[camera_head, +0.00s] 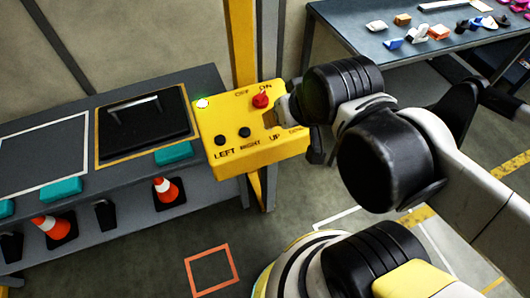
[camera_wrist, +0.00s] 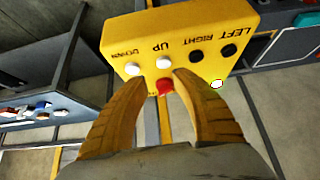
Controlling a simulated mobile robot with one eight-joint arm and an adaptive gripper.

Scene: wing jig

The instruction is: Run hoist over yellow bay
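The yellow control box (camera_head: 232,160) hangs on a yellow post, with a red knob (camera_head: 260,101) under OFF/ON and black LEFT (camera_head: 221,140) and RIGHT (camera_head: 244,132) buttons. White UP (camera_wrist: 163,64) and DOWN (camera_wrist: 132,69) buttons show in the wrist view; my arm hides them in the head view. My gripper (camera_wrist: 165,76) is partly open at the box face, the red knob showing between its fingers; I cannot tell whether they touch it. The yellow-outlined bay (camera_head: 98,152) on the bench holds a black panel with a silver handle (camera_head: 134,107). The hoist is not visible.
A white-outlined bay (camera_head: 40,187) lies left of the yellow one. Teal blocks (camera_head: 174,153) line the bench front. Orange cones (camera_head: 165,190) stand on the lower shelf. A table (camera_head: 375,42) with small parts is at top right. An orange square (camera_head: 191,275) marks the floor.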

